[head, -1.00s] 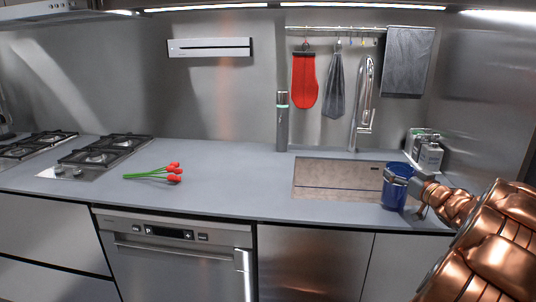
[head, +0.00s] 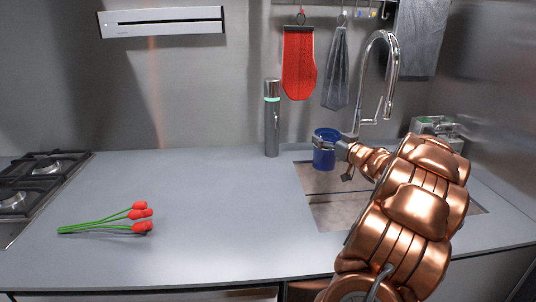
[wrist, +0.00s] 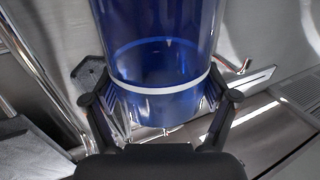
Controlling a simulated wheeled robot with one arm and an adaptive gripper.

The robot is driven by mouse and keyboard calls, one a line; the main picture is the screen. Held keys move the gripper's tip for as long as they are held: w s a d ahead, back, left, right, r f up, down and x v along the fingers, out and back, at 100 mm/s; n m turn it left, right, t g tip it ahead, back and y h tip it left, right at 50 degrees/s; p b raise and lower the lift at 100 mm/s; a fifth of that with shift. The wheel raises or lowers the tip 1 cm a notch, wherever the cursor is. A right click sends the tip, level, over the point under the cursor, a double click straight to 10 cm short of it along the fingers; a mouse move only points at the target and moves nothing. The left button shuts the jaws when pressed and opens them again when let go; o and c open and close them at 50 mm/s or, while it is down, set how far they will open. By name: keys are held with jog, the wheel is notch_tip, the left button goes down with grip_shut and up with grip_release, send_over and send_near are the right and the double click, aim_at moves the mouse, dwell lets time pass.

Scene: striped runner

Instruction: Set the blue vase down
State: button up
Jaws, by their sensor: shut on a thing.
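The blue vase (head: 324,155) is a deep blue, see-through cylinder. In the head view it is above the back left part of the sink area, near the faucet. My gripper (head: 338,145) is shut on it from the right, and the copper arm reaches in from the lower right. In the wrist view the vase (wrist: 155,55) fills the upper middle, with the dark fingers of my gripper (wrist: 160,105) on both sides of it. A pale ring runs around the vase between the fingers. Whether its base touches anything is hard to tell.
Red tulips (head: 140,212) with green stems lie on the grey counter (head: 210,200) at the left, near the stove (head: 35,180). A grey bottle (head: 272,125) stands at the back. The tall faucet (head: 385,75) is close behind my gripper. The middle of the counter is clear.

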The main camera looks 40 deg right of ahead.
jog(key=w+a+f+b, duration=0.1)
jog(key=w+a, duration=1)
jog(key=w, duration=0.1)
jog(key=shift+a+f, duration=0.2)
jog(key=shift+a, duration=0.15)
jog(key=shift+f, duration=0.2)
jog(key=o, duration=1.6)
jog(key=shift+o, duration=0.2)
jog(key=v, duration=1.2)
jog(key=shift+b, duration=0.4)
